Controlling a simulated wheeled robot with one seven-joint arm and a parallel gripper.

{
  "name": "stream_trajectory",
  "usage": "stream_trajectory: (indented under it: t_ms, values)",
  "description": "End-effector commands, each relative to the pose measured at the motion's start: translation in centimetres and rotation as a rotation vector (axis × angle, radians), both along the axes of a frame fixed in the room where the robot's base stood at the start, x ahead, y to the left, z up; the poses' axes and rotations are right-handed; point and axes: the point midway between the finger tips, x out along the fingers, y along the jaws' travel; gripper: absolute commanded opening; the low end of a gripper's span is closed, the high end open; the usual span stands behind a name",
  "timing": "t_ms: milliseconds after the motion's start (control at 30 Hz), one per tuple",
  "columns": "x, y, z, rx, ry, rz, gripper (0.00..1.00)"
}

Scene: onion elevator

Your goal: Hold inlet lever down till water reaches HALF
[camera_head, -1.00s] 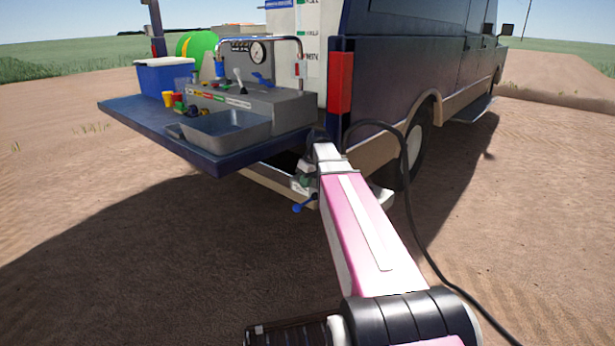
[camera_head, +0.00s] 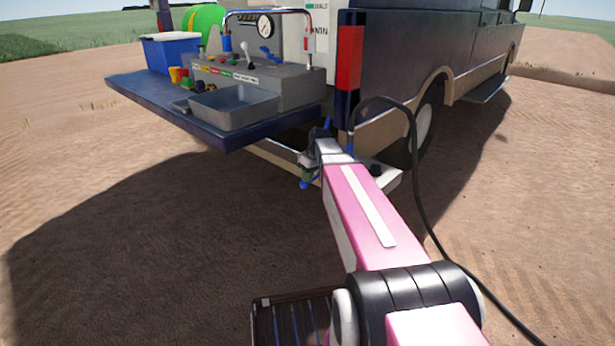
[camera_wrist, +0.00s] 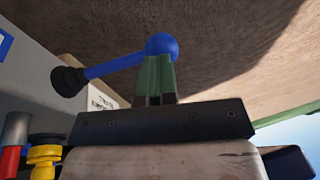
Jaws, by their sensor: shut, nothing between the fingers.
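The lever is a blue rod (camera_wrist: 115,67) with a round blue ball (camera_wrist: 162,46) at its end and a black pivot (camera_wrist: 68,81) at left in the wrist view. My gripper (camera_wrist: 158,62) has its green fingers closed together, with the tips at the ball. I cannot tell whether they press on it. In the head view, my gripper (camera_head: 310,165) is low beside the van's rear corner, and a blue lever end (camera_head: 305,184) shows just below it. A pale panel (camera_head: 312,45) with a green mark and a red mark stands above. I cannot read a water level.
The dark blue tailgate (camera_head: 150,110) carries a grey tray (camera_head: 233,107), a console with a gauge (camera_head: 265,26), and a blue-and-white cooler (camera_head: 170,50). A black hose (camera_head: 412,160) loops right of my arm. Open dirt lies in front.

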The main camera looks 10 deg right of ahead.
Motion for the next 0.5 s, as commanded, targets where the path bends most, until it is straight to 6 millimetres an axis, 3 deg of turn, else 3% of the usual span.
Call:
stream_trajectory:
  t_ms: [267,500]
  values:
    - [-0.2,0.2,-0.4,-0.033,-0.023,0.001,0.0]
    - [-0.6,0.6,-2.1,-0.144,-0.104,0.002,0.0]
